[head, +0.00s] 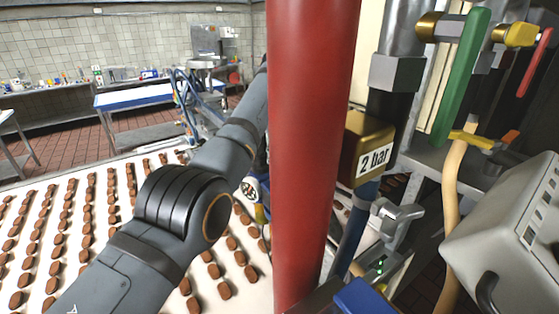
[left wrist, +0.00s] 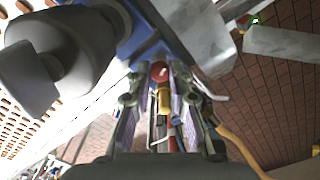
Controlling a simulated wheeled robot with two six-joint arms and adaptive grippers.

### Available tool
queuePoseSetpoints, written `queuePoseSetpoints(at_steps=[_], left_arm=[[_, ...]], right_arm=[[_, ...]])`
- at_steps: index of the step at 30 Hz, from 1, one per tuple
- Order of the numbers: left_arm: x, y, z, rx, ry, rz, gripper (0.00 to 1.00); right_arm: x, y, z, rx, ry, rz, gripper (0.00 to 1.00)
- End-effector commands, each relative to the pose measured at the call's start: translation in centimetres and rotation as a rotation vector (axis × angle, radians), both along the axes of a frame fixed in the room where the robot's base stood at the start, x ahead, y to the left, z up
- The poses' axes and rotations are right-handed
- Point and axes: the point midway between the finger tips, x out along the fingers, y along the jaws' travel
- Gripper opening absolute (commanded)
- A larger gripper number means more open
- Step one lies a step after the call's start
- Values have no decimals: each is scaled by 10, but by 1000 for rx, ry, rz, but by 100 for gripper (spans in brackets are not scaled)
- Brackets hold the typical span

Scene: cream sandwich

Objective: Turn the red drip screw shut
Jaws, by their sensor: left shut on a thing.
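The red drip screw (left wrist: 159,71) shows as a small round red knob at the far end between my left fingers in the left wrist view. My left gripper (left wrist: 160,88) is shut on it, with one finger on each side. A yellow piece (left wrist: 164,100) shows just below the knob. In the head view my left arm reaches from the lower left to behind a thick red vertical pipe. The gripper and the screw are hidden there. My right gripper is in neither view.
The red pipe (head: 312,140) stands close in front. A brass block (head: 368,146) marked "2 bar", a green lever (head: 461,76) and a grey box (head: 507,225) crowd the right. A white belt (head: 70,205) with rows of brown pieces runs at left.

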Motion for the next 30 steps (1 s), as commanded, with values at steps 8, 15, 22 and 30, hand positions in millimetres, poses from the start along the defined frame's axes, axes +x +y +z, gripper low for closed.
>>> queuePoseSetpoints(at_steps=[8,15,22,30], left_arm=[[2,0,5,-2,-14,-74,0],[2,0,5,-1,-14,-88,0],[2,0,5,-1,-14,-87,0],[1,0,3,-1,-7,-87,43]], right_arm=[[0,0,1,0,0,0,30],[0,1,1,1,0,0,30],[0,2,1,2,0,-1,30],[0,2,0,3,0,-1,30]])
